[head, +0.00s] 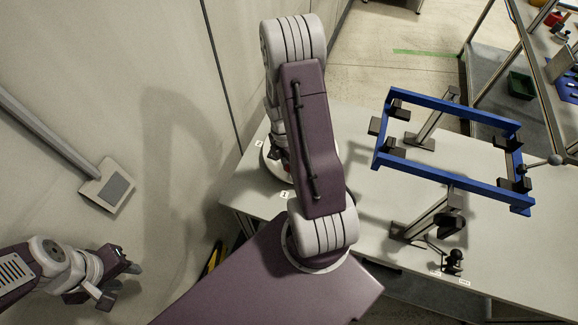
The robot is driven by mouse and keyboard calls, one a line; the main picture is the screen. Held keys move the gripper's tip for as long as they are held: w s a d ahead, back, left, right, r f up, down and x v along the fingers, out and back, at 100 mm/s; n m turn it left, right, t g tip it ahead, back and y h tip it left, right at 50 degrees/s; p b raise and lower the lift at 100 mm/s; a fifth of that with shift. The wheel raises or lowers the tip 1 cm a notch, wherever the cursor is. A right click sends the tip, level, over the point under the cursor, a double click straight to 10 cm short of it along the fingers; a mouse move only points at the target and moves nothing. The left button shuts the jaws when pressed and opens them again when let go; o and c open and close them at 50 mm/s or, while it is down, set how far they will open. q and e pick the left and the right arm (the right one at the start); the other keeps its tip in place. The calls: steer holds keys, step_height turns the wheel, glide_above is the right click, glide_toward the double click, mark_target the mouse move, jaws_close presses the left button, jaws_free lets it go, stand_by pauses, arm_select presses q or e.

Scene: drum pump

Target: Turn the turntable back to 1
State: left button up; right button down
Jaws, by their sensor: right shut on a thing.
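The turntable (270,168) is a pale round disc at the left end of the grey workbench. My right arm covers most of it. Small white number tags stand by it, one (259,143) at its far left and one (284,195) at its near side. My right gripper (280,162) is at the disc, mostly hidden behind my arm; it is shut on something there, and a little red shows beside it. I cannot see the fingertips or which part they hold. My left gripper (121,284) is at lower left, away from the bench, its fingers apart and empty.
A blue frame (450,103) on metal posts with black clamps stands on the right of the workbench (375,200). A small black fixture (453,262) is near the front edge. A shelf rack (530,60) stands at back right. A wall runs along the left.

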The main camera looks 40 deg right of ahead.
stand_by(0.3)
steer(key=c, duration=1.1)
jaws_free()
steer(key=shift+s, duration=0.1)
steer(key=r, duration=0.3)
steer(key=w+r, duration=0.1)
steer(key=r, duration=0.5)
steer(key=shift+w+d, duration=0.15)
steer(key=shift+w, duration=0.2)
